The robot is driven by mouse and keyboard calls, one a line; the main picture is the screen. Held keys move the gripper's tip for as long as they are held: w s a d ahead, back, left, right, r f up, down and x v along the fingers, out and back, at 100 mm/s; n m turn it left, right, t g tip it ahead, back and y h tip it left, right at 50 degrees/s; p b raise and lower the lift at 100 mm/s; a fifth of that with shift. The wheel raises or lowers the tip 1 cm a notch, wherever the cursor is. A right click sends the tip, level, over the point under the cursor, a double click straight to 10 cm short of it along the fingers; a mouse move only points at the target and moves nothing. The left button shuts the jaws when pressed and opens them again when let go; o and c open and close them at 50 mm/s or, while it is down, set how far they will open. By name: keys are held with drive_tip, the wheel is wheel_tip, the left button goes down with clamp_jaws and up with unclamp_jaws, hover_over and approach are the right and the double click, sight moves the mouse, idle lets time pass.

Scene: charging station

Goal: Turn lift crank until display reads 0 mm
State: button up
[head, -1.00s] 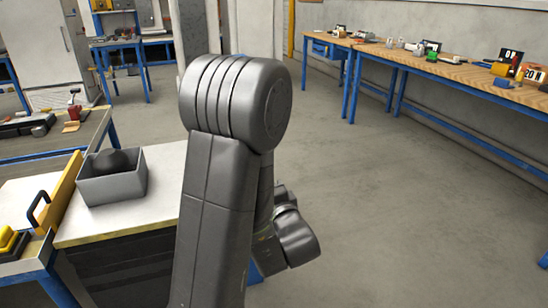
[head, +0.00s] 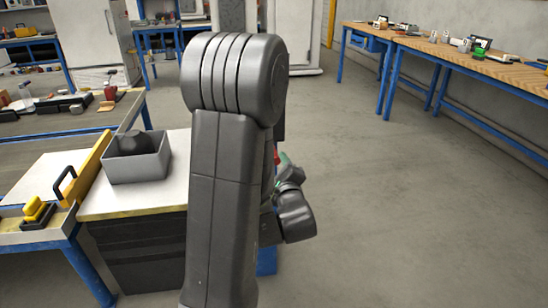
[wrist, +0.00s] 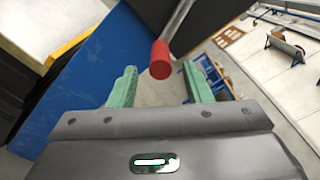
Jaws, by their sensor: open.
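A red cylindrical grip (wrist: 160,60) on a grey metal rod (wrist: 178,18) shows in the wrist view; it looks like the crank handle. My gripper (wrist: 159,70) has its two green fingers spread apart. The red grip shows in the gap between the fingertips, with nothing clamped; how far ahead it is, I cannot tell. In the head view my arm covers most of this area; only a bit of red (head: 277,157) shows beside it. I see no readable display.
A blue panel (wrist: 95,70) stands close to the left finger. A white-topped cabinet (head: 120,203) with a grey bin (head: 137,167) stands left of my arm. A wooden bench (head: 480,66) runs along the right wall. The floor at right is clear.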

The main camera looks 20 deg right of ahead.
drive_tip(key=x, duration=0.6)
drive_tip(key=shift+w+b, duration=0.15)
drive_tip(key=shift+b, duration=0.25)
drive_tip(key=shift+c, duration=0.3)
clamp_jaws()
